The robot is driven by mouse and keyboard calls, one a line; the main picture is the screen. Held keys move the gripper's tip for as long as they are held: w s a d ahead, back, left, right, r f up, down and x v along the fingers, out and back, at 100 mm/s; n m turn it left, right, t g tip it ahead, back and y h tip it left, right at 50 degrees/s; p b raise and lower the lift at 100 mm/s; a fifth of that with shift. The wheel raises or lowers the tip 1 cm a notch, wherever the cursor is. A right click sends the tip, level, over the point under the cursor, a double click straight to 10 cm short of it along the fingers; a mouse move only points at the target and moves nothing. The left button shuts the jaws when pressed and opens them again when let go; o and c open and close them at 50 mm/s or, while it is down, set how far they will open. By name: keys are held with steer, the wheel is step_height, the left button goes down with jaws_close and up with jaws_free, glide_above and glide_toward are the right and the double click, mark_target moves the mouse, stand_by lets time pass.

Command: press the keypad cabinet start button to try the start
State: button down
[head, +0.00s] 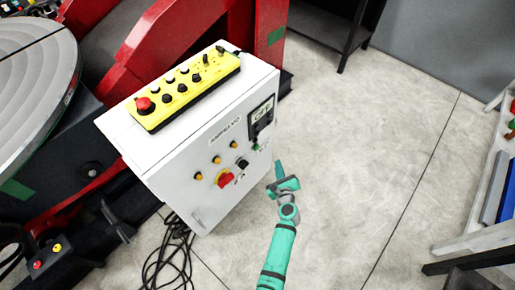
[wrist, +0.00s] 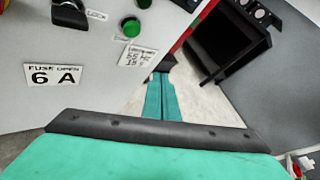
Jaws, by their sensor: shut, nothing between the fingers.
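The white cabinet (head: 180,170) stands on the floor with a black-framed display and keypad (head: 262,116) on its front. A green button (head: 256,147) sits just below the keypad; in the wrist view the round green button (wrist: 131,26) shows at the top, beside a small printed label. No start label is readable. My gripper (head: 279,166) is shut and empty, to the right of the cabinet front and apart from the button in the head view. In the wrist view its closed fingers (wrist: 165,72) point past the cabinet's right edge, below and right of the button.
A yellow pendant (head: 184,91) lies on top. Black cables (head: 168,258) lie on the floor at lower left. The floor right of the cabinet is clear.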

steer(key=w+a, duration=0.5)
steer(key=a, duration=0.2)
stand_by(0.5)
steer(key=shift+w+a, duration=0.15)
stand_by(1.8)
steer(key=shift+w+a, duration=0.15)
steer(key=shift+a, duration=0.1)
steer(key=shift+w+a, duration=0.3)
steer(key=shift+a, duration=0.1)
stand_by(1.1)
steer(key=shift+s, duration=0.1)
steer(key=shift+s+d, duration=0.5)
steer(key=shift+d, duration=0.25)
steer(key=shift+s+d, duration=0.75)
steer(key=shift+d, duration=0.3)
steer(key=shift+s+d, duration=0.7)
steer(key=shift+d, duration=0.3)
